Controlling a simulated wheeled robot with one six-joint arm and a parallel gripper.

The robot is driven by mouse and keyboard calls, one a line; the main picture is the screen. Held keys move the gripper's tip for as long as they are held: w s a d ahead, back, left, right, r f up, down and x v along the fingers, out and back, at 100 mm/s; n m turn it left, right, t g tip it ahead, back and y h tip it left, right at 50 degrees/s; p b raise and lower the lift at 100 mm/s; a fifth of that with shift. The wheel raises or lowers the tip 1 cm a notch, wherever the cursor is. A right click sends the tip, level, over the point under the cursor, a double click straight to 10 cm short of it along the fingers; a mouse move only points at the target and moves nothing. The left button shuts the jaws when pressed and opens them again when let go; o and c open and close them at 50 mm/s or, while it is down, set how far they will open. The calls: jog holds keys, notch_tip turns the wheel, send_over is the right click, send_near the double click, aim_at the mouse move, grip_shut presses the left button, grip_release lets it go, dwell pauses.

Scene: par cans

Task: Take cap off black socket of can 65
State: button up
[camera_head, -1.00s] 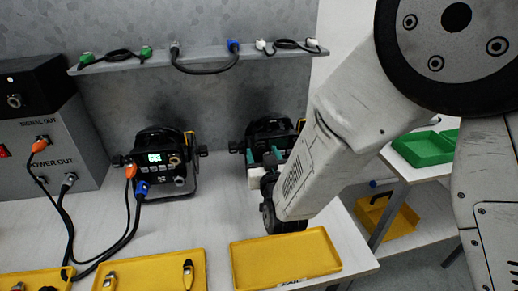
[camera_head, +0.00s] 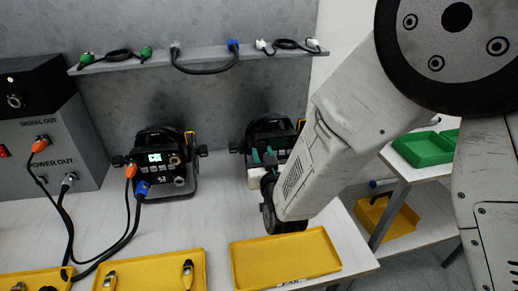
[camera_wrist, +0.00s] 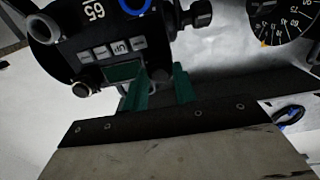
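Can 65 (camera_head: 268,128) is the black can at the right of the table, partly hidden by my arm in the head view. In the wrist view its panel (camera_wrist: 70,50) shows upside down with the label "65", a row of buttons, a display, a grey ring socket (camera_wrist: 42,28) and a blue ring socket (camera_wrist: 135,4). My gripper (camera_wrist: 161,80) has two green fingers with a gap between them, in front of the panel near the display. It also shows at the can in the head view (camera_head: 263,158). I see nothing held. I cannot make out the black socket or its cap.
An empty yellow tray (camera_head: 285,258) lies in front of can 65. Another can (camera_head: 160,155) with orange and blue plugs stands left, cabled to a grey power box (camera_head: 60,150). A shelf (camera_head: 200,58) with cables runs behind. Green trays (camera_head: 425,148) stand on a side table.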

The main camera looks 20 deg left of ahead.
grip_shut()
jog(key=shift+s+d, duration=0.1)
jog(key=shift+s, duration=0.05)
jog(key=shift+v, duration=2.85)
